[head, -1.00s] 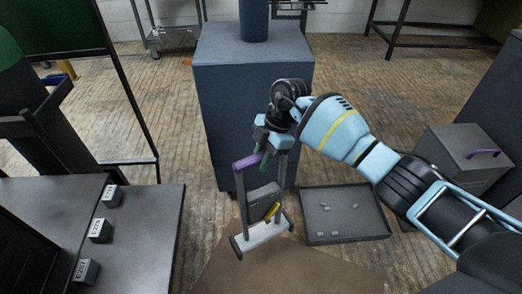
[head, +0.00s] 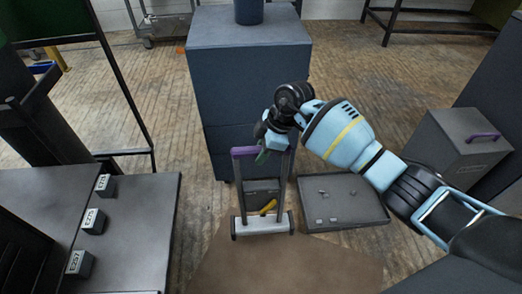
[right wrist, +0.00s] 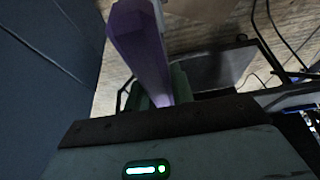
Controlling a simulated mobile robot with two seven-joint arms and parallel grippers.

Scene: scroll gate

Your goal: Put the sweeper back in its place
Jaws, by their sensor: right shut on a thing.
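The sweeper (head: 264,226) is an upright frame with a purple handle, two grey posts, a dark box with a yellow piece, and a pale base bar. It stands upright in front of the blue cabinet, over the brown mat's far edge; I cannot tell whether its base touches the floor. My right gripper (head: 264,150) is shut on the sweeper's purple handle, which also shows in the right wrist view (right wrist: 140,45). The arm hides part of the handle's right end. My left gripper is not in view.
A blue cabinet (head: 247,85) stands behind the sweeper. A grey tray (head: 375,216) with small pieces lies right of it. A grey box with a purple handle (head: 450,150) stands far right. A dark table (head: 135,235) with labelled blocks is at left. A brown mat (head: 285,268) lies in front.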

